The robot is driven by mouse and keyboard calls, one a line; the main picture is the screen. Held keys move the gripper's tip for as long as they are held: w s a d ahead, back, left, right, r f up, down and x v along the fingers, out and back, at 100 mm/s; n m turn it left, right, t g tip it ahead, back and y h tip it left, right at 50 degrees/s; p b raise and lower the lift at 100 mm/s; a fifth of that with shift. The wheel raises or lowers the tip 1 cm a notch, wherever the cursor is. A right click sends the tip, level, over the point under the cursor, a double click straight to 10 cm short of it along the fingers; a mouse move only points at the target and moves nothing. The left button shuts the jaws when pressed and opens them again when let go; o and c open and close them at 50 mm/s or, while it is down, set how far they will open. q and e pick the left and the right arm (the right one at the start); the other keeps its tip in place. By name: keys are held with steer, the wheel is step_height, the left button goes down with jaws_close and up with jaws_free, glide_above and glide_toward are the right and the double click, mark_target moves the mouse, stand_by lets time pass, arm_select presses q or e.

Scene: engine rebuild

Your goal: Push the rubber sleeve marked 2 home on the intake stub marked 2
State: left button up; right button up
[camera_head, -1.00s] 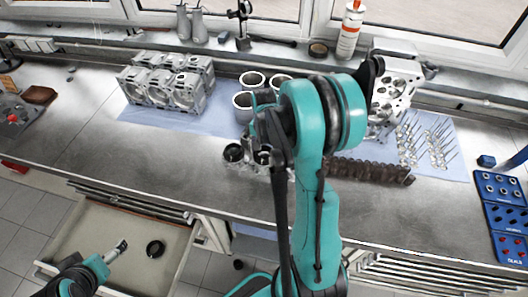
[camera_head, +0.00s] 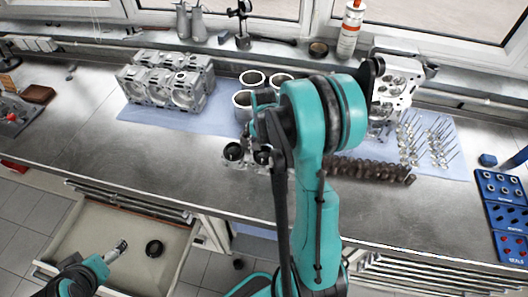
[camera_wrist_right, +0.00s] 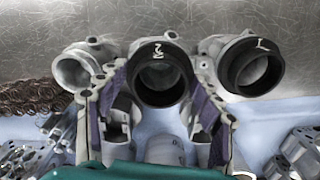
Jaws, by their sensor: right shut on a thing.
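In the right wrist view, the black rubber sleeve marked 2 (camera_wrist_right: 160,76) sits over the end of the middle stub. The stub itself is mostly hidden behind the sleeve, so I cannot tell how deep it sits. My right gripper (camera_wrist_right: 155,88) has one finger on each side of this sleeve and is shut on it. In the head view, my right gripper (camera_head: 260,128) is at the intake stubs, partly hidden by its own arm. My left gripper (camera_head: 118,248) is over the open drawer at lower left; its jaws are too small to read.
A black sleeve marked 1 (camera_wrist_right: 252,66) sits on the right stub, and the left stub (camera_wrist_right: 72,72) is bare metal. The drawer (camera_head: 185,240) holds a black ring (camera_head: 153,248). Cylinder liners, an engine block (camera_head: 168,82) and a camshaft (camera_head: 370,170) stand around. The bench's left front is clear.

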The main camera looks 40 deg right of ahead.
steer(key=shift+f+b, duration=0.55)
steer(key=shift+f, duration=0.1)
stand_by(0.3)
steer(key=o, duration=1.2)
step_height(320, 180, up, 8)
steer(key=p, duration=0.5)
steer(key=shift+f, duration=0.2)
steer(key=shift+a, duration=0.1)
